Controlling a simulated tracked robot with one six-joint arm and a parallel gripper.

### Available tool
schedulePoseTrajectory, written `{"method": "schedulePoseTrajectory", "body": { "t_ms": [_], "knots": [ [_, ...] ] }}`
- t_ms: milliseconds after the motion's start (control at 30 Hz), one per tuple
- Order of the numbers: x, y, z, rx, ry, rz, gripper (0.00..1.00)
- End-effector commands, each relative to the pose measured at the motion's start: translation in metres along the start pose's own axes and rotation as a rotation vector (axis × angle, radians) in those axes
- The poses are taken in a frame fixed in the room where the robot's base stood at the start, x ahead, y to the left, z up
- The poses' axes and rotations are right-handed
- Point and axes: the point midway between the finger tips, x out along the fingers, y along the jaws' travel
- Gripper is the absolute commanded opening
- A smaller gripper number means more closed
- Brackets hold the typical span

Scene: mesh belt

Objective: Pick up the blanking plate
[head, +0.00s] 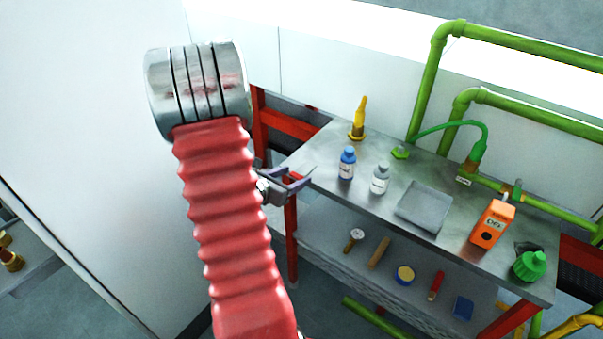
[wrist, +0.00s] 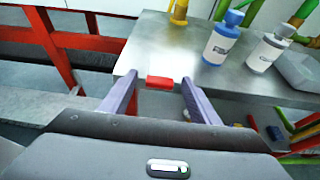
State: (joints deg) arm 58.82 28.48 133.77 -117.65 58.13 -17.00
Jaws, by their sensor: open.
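I cannot tell for sure which thing is the blanking plate. A flat grey square piece with a raised rim (head: 424,207) lies on the steel bench top (head: 325,160), and part of it shows at the right of the wrist view (wrist: 300,68). A small blue square piece (head: 463,307) lies on the lower shelf. My gripper (head: 302,178) is open and empty by the bench's left end, well left of both pieces. In the wrist view its two fingers (wrist: 157,88) point toward the bench edge, with a small red patch showing between them.
A blue-capped bottle (head: 347,163), a grey-capped bottle (head: 380,179), a yellow fitting (head: 358,120), an orange box (head: 492,224) and a green cap (head: 530,265) stand on the bench. Green pipes (head: 470,100) run behind. Several small items lie on the shelf (head: 325,235).

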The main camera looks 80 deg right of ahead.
Motion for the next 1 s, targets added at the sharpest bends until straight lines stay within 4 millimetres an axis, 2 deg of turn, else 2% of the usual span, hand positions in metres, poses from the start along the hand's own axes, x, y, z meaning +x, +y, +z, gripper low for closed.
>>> {"method": "schedulePoseTrajectory", "body": {
  "t_ms": [67, 700, 1000],
  "knots": [
    [-0.0001, 0.0000, 0.0000, 0.000, 0.000, 0.000, 0.52],
    [-0.0002, 0.0003, 0.0003, 0.000, -0.001, 0.001, 0.08],
    [-0.0008, 0.0004, 0.0019, 0.001, -0.001, 0.001, 0.08]
  ]
}}
